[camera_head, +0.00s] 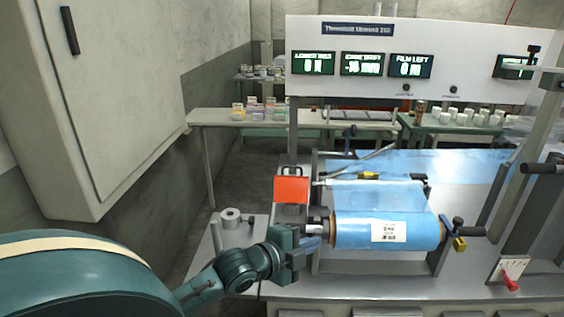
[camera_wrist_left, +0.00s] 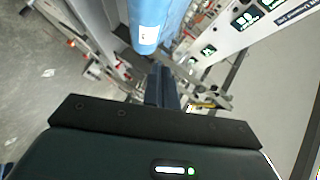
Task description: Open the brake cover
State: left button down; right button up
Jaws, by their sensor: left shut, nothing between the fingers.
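An orange-red panel with a dark frame, which looks like the brake cover (camera_head: 292,189), stands upright at the left end of the unwind machine. The blue film roll (camera_head: 360,231) with a white label lies on its shaft to the right of it. My left gripper (camera_head: 316,237) is below the panel and near the roll's left end, apart from the panel. Its fingers are together and empty; they also show in the left wrist view (camera_wrist_left: 162,88), beside the roll (camera_wrist_left: 150,28). I cannot make out the panel in the wrist view. My right gripper is not in view.
A display board (camera_head: 400,62) with green readouts stands behind the machine. A red lever (camera_head: 510,279) is at the front right. A small table with a grey cylinder (camera_head: 231,218) is left of the machine. A grey cabinet (camera_head: 105,95) fills the upper left.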

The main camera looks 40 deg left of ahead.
aim_at(287, 189)
jog(key=i+j, duration=0.15)
jog(key=j, duration=0.25)
jog(key=i+j, duration=0.15)
jog(key=j, duration=0.2)
jog(key=i+j, duration=0.15)
jog(key=j, duration=0.25)
jog(key=i+j, duration=0.15)
jog(key=j, duration=0.2)
